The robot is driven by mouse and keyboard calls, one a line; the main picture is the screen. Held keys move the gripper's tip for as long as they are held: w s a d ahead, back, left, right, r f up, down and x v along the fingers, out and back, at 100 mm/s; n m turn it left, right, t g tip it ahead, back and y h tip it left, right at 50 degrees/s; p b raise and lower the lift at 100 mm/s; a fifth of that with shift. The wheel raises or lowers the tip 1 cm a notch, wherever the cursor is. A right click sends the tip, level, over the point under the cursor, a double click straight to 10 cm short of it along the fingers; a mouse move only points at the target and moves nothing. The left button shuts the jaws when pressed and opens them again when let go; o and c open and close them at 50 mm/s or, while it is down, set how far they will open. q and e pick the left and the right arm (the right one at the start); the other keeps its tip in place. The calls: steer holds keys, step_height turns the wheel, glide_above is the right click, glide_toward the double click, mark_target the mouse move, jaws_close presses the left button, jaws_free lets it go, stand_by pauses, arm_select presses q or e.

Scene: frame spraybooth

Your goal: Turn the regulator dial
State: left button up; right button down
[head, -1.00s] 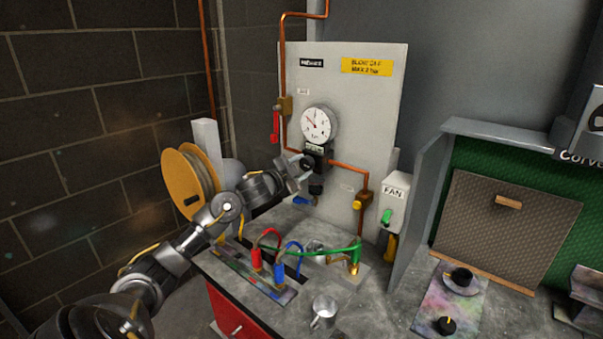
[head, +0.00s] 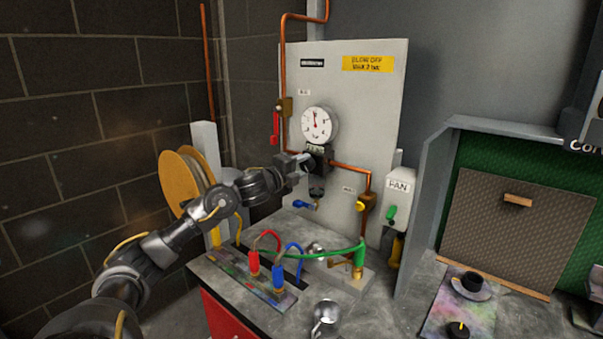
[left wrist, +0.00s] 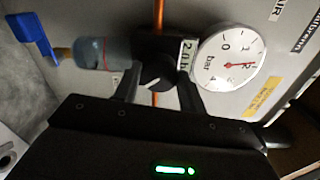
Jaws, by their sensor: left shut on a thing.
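The regulator dial (left wrist: 155,72) is a round black knob on the regulator at the grey board, with a white mark on its face. My left gripper (left wrist: 157,88) is shut on it, one finger on each side, in the left wrist view. In the head view my left gripper (head: 303,164) covers most of the dial, just below the round white gauge (head: 318,124). A small label (left wrist: 187,54) reading about 2.0 sits between dial and gauge. My right gripper is out of view.
A blue-handled valve (head: 304,205) hangs below the regulator and a red lever (head: 276,127) is left of it. A fan switch box (head: 398,195) stands right. Coloured hoses (head: 320,250) and a metal cup (head: 325,314) are on the bench below. A hose reel (head: 183,185) stands behind my left arm.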

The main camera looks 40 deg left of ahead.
arm_select(q)
steer(key=shift+m, duration=0.6)
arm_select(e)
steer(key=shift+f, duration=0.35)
arm_select(q)
steer(key=o, duration=1)
steer(key=shift+b, duration=0.3)
steer(key=shift+s+f, duration=0.1)
steer(key=shift+s, duration=0.2)
steer(key=s+b, duration=0.6)
steer(key=s, duration=0.4)
steer(key=shift+s+d, duration=0.1)
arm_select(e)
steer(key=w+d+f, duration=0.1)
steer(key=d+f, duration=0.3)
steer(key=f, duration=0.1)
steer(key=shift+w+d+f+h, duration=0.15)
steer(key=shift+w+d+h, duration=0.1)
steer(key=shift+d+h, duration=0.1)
